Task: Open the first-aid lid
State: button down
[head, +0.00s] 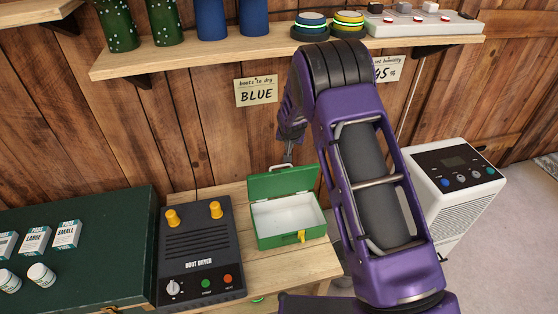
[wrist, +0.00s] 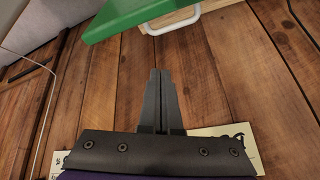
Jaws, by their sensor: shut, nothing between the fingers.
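The green first-aid box (head: 288,236) stands on the wooden table to the right of the boot dryer. Its green lid (head: 283,183) is raised and stands up at the back, showing the white, empty inside. My gripper (head: 288,158) is just behind and above the lid's top edge, partly hidden by my arm. In the wrist view my gripper (wrist: 160,75) has its dark fingers together with nothing between them. The green lid (wrist: 135,15) shows at the top of that view, apart from the fingertips.
A boot dryer (head: 200,250) with yellow knobs stands left of the box. A dark green chest (head: 75,225) with small cartons and jars is further left. A shelf (head: 200,55) with boots and tins runs above. A white dehumidifier (head: 455,195) stands at right.

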aim_at(281, 178)
jog(key=w+a+f+n+t+y+b, duration=0.1)
jog(key=w+a+f+n, duration=0.15)
jog(key=f, duration=0.25)
jog(key=w+a+f+n+y, duration=0.1)
jog(key=w+a+f+n, duration=0.1)
jog(key=w+f+n, duration=0.15)
jog(key=shift+m, duration=0.5)
jog(key=shift+s+d+f, duration=0.1)
jog(key=shift+s+d, duration=0.1)
jog(key=shift+s, duration=0.55)
jog(key=shift+s+d+f, duration=0.1)
jog(key=shift+s+d, duration=0.05)
jog(key=shift+s, duration=0.65)
jog(key=shift+s+d, duration=0.2)
jog(key=shift+s, duration=0.55)
